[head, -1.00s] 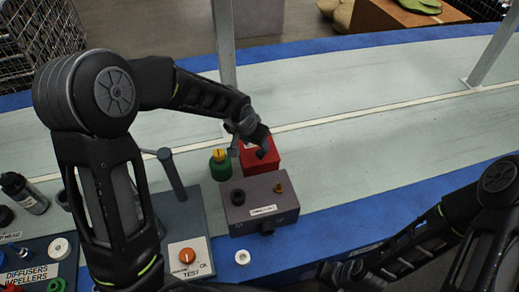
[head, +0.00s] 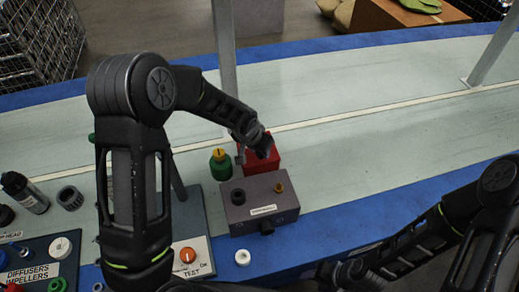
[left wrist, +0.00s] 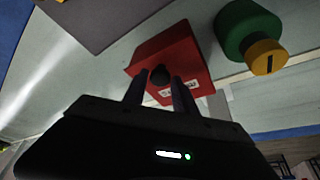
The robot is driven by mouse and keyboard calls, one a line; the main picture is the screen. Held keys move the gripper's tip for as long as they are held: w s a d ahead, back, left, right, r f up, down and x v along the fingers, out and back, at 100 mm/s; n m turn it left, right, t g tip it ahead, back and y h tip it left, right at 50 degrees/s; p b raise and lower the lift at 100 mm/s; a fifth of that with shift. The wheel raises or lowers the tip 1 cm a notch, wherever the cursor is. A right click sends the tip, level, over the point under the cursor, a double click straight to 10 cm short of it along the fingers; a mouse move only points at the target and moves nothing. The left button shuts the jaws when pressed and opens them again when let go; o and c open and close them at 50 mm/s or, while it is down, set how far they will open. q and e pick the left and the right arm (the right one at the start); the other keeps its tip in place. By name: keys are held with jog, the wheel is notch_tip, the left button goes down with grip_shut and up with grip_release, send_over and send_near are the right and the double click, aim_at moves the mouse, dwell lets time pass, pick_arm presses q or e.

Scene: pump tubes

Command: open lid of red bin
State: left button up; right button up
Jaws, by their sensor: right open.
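The red bin (head: 265,165) stands on the pale conveyor-like surface, behind the grey box. In the left wrist view the red bin (left wrist: 192,52) shows a dark round knob (left wrist: 160,75) and a white label, partly covered by a finger. My left gripper (head: 252,151) is at the bin in the head view, hiding part of its top. In the left wrist view the left gripper's (left wrist: 158,92) two fingers are apart, with the knob between their tips; I see a gap and no firm grip. My right gripper (head: 342,275) is open, low in the head view, far from the bin.
A green pot with a yellow top (head: 220,163) stands just left of the bin. A grey box with knobs (head: 259,204) is in front. A test panel (head: 190,258) and small parts lie at the left. The surface right of the bin is clear.

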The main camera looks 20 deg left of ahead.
pick_arm(q)
grip_shut()
dwell(1.0)
